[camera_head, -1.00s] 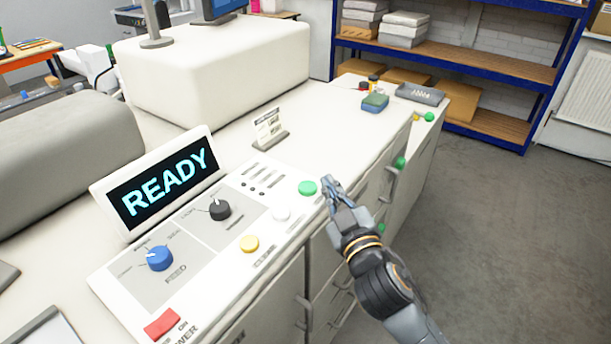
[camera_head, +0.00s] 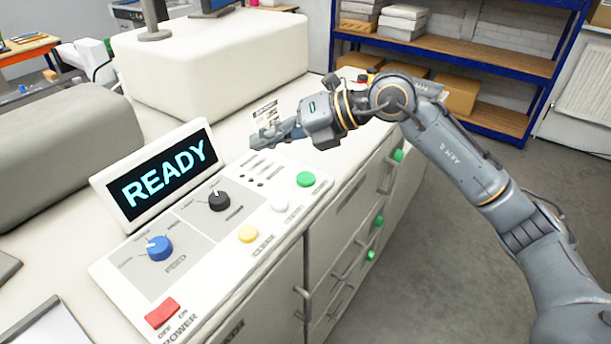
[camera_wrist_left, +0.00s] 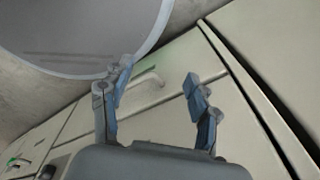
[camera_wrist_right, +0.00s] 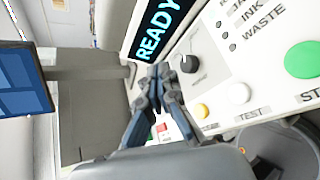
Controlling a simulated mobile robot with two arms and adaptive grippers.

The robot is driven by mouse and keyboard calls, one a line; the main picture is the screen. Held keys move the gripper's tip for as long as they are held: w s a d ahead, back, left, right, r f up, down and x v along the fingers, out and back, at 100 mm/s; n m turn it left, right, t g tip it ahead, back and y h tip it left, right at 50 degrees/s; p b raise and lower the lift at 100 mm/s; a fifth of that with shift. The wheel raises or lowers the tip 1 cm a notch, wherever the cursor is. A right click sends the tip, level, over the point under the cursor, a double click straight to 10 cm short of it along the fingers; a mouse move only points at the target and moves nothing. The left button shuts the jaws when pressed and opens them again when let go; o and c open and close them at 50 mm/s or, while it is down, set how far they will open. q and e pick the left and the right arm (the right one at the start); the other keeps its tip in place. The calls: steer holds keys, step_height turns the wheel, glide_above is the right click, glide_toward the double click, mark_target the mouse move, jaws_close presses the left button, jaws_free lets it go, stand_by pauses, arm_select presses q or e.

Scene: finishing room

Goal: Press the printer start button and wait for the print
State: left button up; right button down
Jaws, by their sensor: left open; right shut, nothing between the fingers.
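The green start button (camera_head: 306,179) sits at the far right end of the printer's control panel (camera_head: 180,283); it also shows in the right wrist view (camera_wrist_right: 303,58) with a partly cut-off label. The display (camera_head: 163,180) reads READY. My right gripper (camera_head: 258,139) is shut and empty, raised above the far edge of the panel. It is left of and behind the green button, apart from it; its closed fingertips show in the right wrist view (camera_wrist_right: 160,72). My left gripper (camera_wrist_left: 158,75) is open and empty before pale cabinet fronts, outside the head view.
A white button (camera_head: 280,203), yellow button (camera_head: 248,234), red power switch (camera_head: 162,312), blue knob (camera_head: 159,248) and black knob (camera_head: 219,201) share the panel. Floor right of the cabinet is clear.

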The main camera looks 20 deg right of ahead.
mark_target(310, 178)
steer(key=w+d+m+t+h, duration=0.1)
steer(key=w+d+h, duration=0.1)
steer(key=d+h, duration=0.3)
steer(key=d, duration=0.4)
steer(key=shift+w, duration=0.4)
steer(key=shift+f, duration=0.2)
step_height(310, 178, down, 9)
steer(key=b, duration=0.6)
steer(key=shift+r, duration=0.2)
stand_by(0.4)
steer(key=shift+f+b, duration=0.4)
steer(key=shift+b, duration=0.1)
steer(key=shift+f+b, duration=0.35)
steer(key=shift+f, duration=0.05)
stand_by(0.3)
steer(key=shift+r, duration=0.1)
steer(key=shift+r+p, duration=0.5)
steer(key=shift+r, duration=0.25)
